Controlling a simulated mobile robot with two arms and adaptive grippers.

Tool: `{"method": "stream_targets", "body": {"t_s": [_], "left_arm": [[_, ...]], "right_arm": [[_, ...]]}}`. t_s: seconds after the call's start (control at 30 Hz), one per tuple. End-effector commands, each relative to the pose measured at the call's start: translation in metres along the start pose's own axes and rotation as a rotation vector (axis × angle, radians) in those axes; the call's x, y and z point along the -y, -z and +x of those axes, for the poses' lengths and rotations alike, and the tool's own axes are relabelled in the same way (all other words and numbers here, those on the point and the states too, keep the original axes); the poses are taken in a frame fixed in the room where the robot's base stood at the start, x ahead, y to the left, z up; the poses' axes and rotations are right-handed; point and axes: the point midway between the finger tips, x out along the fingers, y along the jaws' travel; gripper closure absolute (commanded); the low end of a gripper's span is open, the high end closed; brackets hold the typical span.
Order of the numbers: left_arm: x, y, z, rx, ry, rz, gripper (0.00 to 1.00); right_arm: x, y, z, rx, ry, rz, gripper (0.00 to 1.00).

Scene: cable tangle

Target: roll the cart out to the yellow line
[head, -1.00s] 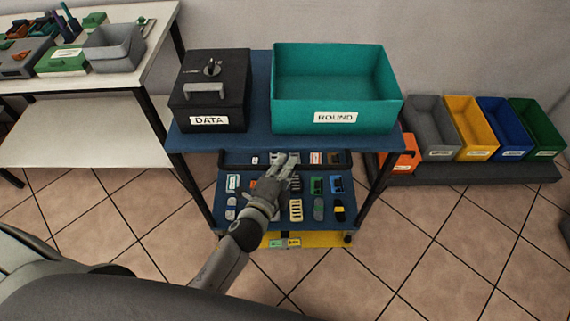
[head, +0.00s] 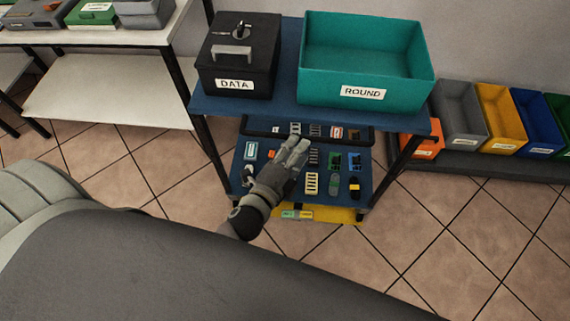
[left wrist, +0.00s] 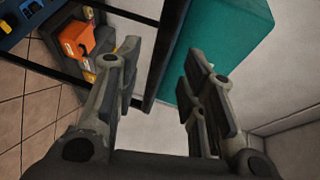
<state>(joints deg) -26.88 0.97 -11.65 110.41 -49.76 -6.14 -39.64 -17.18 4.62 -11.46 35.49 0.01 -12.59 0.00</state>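The cart (head: 290,112) is a blue-topped rack on dark posts, right of the white table in the head view. Its lower blue shelf holds several small parts. A yellow strip (head: 345,214) shows low at its front; I cannot tell if it belongs to the cart. No yellow line is clear on the floor. My left gripper (head: 297,149) is over the front of the lower shelf, below the top. In the left wrist view (left wrist: 164,70) its fingers are apart and hold nothing; a dark edge of the cart shows between them. Contact is unclear. My right gripper is not in view.
On the cart's top stand a black box (head: 238,62) marked DATA and a teal bin (head: 362,68) marked ROUND. Several coloured bins, one grey (head: 461,115), sit low along the wall at right. A white table (head: 105,98) is at left. The tiled floor in front is clear.

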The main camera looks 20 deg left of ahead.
Motion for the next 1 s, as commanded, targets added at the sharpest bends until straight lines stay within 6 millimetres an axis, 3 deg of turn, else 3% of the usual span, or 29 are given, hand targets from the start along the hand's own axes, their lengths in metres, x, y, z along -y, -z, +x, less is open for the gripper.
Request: {"method": "stream_targets", "body": {"t_s": [0.2, 0.4, 1.0], "left_arm": [[-0.001, 0.000, -0.037, 0.003, -0.003, -0.001, 0.63], [0.000, -0.001, -0.055, 0.002, -0.001, -0.001, 0.63], [0.000, 0.000, -0.060, 0.001, -0.001, 0.000, 0.63]], "right_arm": [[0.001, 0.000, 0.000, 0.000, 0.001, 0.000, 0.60], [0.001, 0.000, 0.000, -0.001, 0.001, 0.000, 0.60], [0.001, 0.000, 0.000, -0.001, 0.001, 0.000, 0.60]]}}
